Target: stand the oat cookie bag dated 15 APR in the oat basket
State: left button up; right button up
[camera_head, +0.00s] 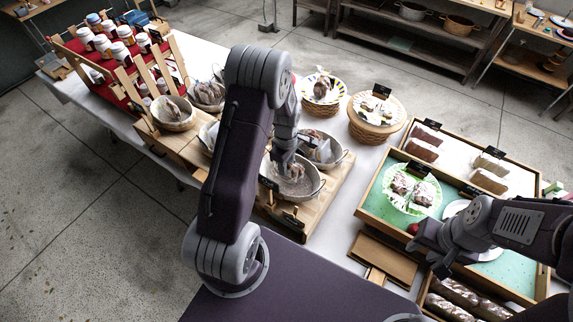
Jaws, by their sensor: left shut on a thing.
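My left gripper (287,168) reaches down into a round grey basket (312,192) on the wooden stand. It is shut on a small clear bag with brownish contents (297,171), which is partly hidden by the fingers. I cannot read a date on the bag or tell whether it touches the basket floor. Other baskets with bags stand around it: one behind to the right (338,162), one at the left (173,121). No basket label is legible. My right gripper (428,253) hangs by the front left of the green tray; its finger gap is unclear.
A green tray (379,204) with plated baked goods stands at the right, with loaves behind and in front. Plates on round wicker stands (374,133) are at the back. A red stepped rack with jars (83,70) is at the far left. My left arm hides part of the stand.

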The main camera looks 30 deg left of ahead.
pick_arm(q)
jog(key=shift+s+f+b, duration=0.2)
jog(key=shift+f+b, duration=0.05)
jog(key=shift+b, duration=0.05)
jog(key=shift+f, duration=0.25)
jog(key=o, duration=0.9)
jog(key=shift+w, duration=0.1)
jog(key=shift+r, duration=0.1)
